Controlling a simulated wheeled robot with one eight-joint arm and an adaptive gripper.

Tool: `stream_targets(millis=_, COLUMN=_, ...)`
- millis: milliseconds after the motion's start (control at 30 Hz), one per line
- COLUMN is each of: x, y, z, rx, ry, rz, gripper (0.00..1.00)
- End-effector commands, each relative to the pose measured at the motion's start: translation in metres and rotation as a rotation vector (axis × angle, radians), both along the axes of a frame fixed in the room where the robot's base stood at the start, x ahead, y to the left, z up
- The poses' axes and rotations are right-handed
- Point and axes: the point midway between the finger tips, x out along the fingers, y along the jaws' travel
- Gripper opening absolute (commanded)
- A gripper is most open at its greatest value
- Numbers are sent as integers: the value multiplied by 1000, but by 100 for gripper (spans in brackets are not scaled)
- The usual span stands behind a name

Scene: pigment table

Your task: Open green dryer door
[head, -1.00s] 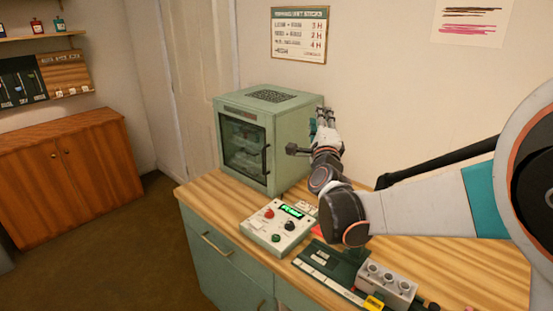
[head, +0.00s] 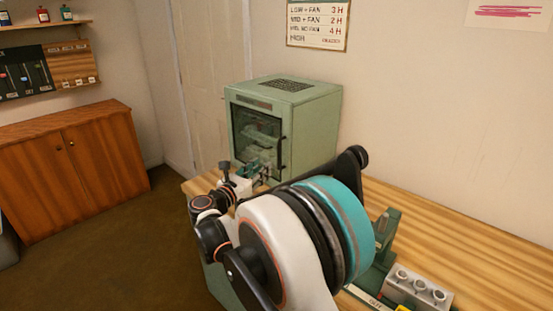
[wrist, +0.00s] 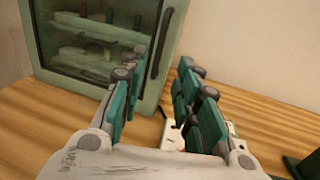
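The green dryer (head: 312,125) stands on the wooden counter with its glass-fronted door (head: 257,138) shut. A dark vertical handle (head: 283,152) runs along the right side of the door. In the wrist view the handle (wrist: 162,42) appears ahead, between the lines of the two fingers. My gripper (head: 258,170) is in front of the lower part of the door, and my arm hides what lies behind it. In the wrist view my gripper (wrist: 157,75) is open and empty, its fingers spread on either side, with no clear contact with the handle.
A white control box (wrist: 174,138) shows partly behind the right finger on the counter (wrist: 30,120). A grey block with several holes (head: 418,290) lies at the front right. A wooden cabinet (head: 95,160) stands at left, with open floor between.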

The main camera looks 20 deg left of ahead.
Motion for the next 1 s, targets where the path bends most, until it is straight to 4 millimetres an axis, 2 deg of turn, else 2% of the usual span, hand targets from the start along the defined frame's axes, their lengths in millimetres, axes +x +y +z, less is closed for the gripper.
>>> stream_targets(millis=33, x=11, y=-3, z=-3, rx=0, ry=0, rz=-4, gripper=30)
stream_targets(millis=300, x=63, y=-14, z=-2, rx=-2, ry=-1, rz=-3, gripper=30)
stream_targets(millis=500, x=91, y=-19, z=-2, rx=-2, ry=-1, rz=-2, gripper=30)
stream_targets(millis=700, x=103, y=-21, z=0, rx=-2, ry=-1, rz=1, gripper=30)
stream_targets(millis=1000, x=105, y=-21, z=0, rx=-2, ry=-1, rz=1, gripper=28)
